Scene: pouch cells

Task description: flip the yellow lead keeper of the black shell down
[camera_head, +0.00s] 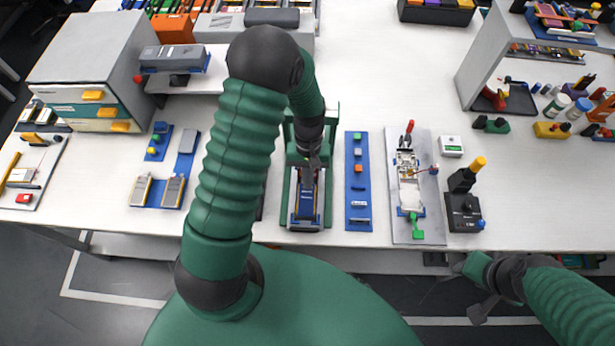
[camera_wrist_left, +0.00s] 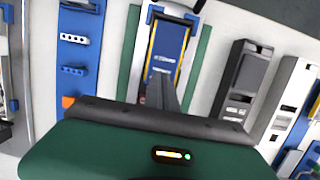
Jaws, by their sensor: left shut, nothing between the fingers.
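My left gripper (camera_head: 311,160) is shut and empty. It is over the far part of a green fixture (camera_head: 326,218) that holds a dark shell with a blue pouch cell (camera_head: 306,198). In the left wrist view, my left gripper's closed fingers (camera_wrist_left: 162,94) point at the near end of the blue cell (camera_wrist_left: 168,48). Thin yellow strips (camera_wrist_left: 151,45) run along the cell's sides. I cannot make out the keeper separately; the fingers hide part of that end. My right gripper (camera_head: 480,302) is low at the right, off the table's front edge; its jaw state is unclear.
A blue strip with small parts (camera_head: 358,190) and a grey board with a white fixture (camera_head: 428,230) lie right of the green fixture. A grey drawer cabinet (camera_head: 85,55) stands at the left.

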